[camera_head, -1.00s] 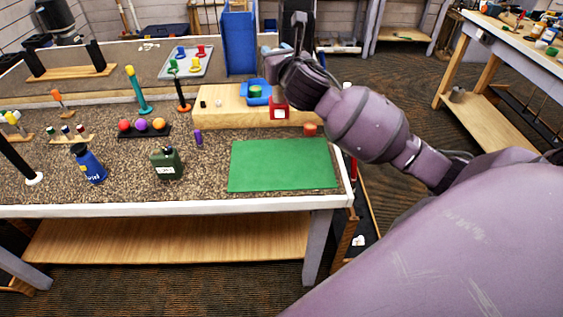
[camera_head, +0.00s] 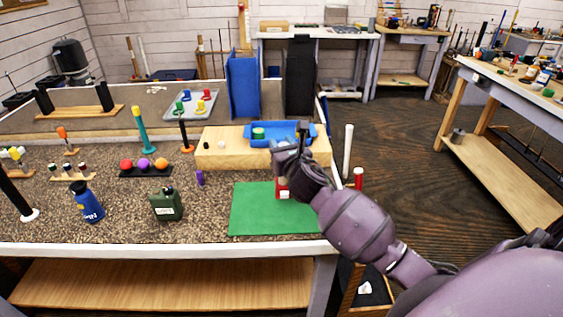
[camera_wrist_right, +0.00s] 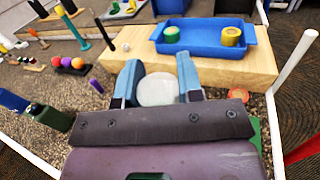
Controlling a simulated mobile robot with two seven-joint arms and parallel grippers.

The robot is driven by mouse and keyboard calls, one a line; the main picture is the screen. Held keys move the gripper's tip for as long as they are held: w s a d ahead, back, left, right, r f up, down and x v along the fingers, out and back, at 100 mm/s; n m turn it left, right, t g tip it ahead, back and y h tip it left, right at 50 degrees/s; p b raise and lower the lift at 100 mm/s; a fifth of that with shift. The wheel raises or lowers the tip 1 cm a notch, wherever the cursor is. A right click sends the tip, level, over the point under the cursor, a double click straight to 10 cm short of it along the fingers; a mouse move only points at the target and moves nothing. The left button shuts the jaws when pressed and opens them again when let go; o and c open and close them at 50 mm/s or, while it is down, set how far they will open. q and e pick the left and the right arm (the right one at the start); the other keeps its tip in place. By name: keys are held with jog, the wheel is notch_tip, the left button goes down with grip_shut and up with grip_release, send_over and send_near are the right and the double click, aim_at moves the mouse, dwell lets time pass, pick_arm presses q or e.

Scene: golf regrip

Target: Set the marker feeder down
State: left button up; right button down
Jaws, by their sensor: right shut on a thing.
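The marker feeder seems to be the red body with a white label (camera_head: 282,189) below my right gripper (camera_head: 290,150) in the head view. My right gripper is shut on it. In the right wrist view, the gripper (camera_wrist_right: 157,85) has a pale round top (camera_wrist_right: 157,90) between its fingers. The held thing is upright over the back part of the green mat (camera_head: 262,215). I cannot tell whether it touches the mat. My left gripper is not in view.
Behind is a wooden block (camera_head: 222,160) bearing a blue tray (camera_head: 300,139) with green and yellow rolls. A green canister (camera_head: 167,205) and purple marker (camera_head: 199,178) stand left of the mat. A white pole (camera_head: 348,150) rises at right. The mat's front left is clear.

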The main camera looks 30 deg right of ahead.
jog(key=shift+f+b, duration=0.5)
jog(key=shift+f, duration=1.75)
jog(key=shift+f, duration=0.2)
jog(key=c, duration=0.8)
grip_release()
